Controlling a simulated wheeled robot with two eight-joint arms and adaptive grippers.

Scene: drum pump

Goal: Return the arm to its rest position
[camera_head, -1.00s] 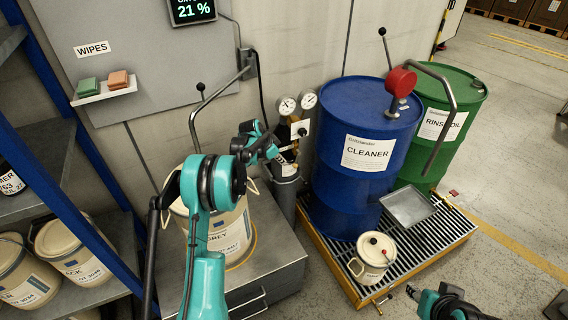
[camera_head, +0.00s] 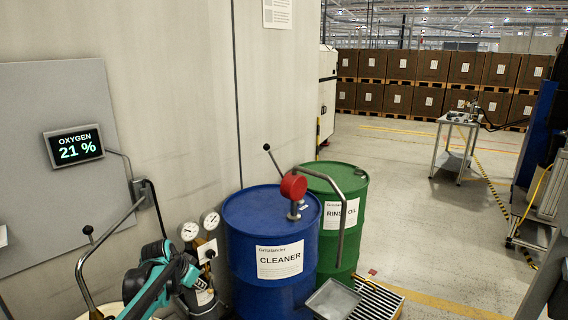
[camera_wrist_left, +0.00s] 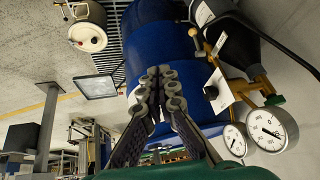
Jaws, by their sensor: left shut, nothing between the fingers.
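My left arm comes in at the lower left of the head view. Its gripper (camera_head: 190,272) is small and dark there, in front of the gas regulator and left of the blue CLEANER drum (camera_head: 268,250). In the left wrist view, the left gripper (camera_wrist_left: 158,88) has its fingers together with nothing between them. The blue drum (camera_wrist_left: 152,45) shows behind the fingers, and I cannot tell how far apart they are. My right gripper is out of view.
Two gauges (camera_head: 210,221) stand beside the blue drum. A green RINSE OIL drum (camera_head: 338,240) stands behind it, with a metal tray (camera_head: 333,299) in front. A cream pot (camera_wrist_left: 88,37) shows in the wrist view. Open floor (camera_head: 420,230) lies right of the drums.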

